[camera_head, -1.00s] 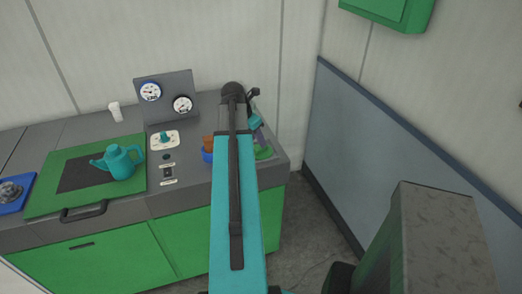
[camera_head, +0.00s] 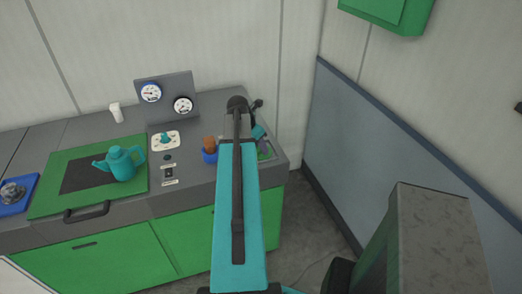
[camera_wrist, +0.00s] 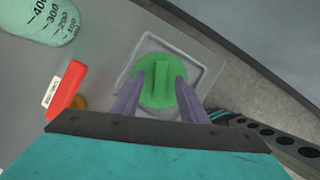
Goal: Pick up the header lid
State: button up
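The header lid is most likely the round green lid with a raised bar handle (camera_wrist: 157,84) in the wrist view. It sits in a square grey recess or tray (camera_wrist: 196,52). My gripper (camera_wrist: 160,78) has two purple fingers spread apart, one to each side of the bar, with gaps between them and it. The fingertips overlap the lid in the picture; I cannot tell whether they touch it. In the head view a bit of green (camera_head: 264,153) shows at the counter's right end, and my arm hides most of my gripper.
In the wrist view a red lever (camera_wrist: 67,90) and a graduated vessel (camera_wrist: 55,20) stand to the left. In the head view a blue holder (camera_head: 210,157), a teal kettle (camera_head: 122,165) and a gauge panel (camera_head: 167,95) are on the counter. A wall panel (camera_head: 370,150) stands at right.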

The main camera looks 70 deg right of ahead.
aim_at(259, 148)
dwell(0.4)
grip_shut()
jog(key=shift+r, duration=0.15)
jog(key=shift+r+b, duration=0.75)
jog(key=shift+r, duration=0.6)
jog(key=shift+a+r, duration=0.15)
jog(key=shift+r, duration=0.05)
jog(key=s+a+r+b, duration=0.1)
jog(key=s+a+b, duration=0.2)
jog(key=a+b, duration=1.2)
jog(key=shift+s+r+b, duration=0.2)
jog(key=shift+s+b, duration=0.1)
jog(key=shift+s, duration=0.1)
jog(key=shift+a+r, duration=0.1)
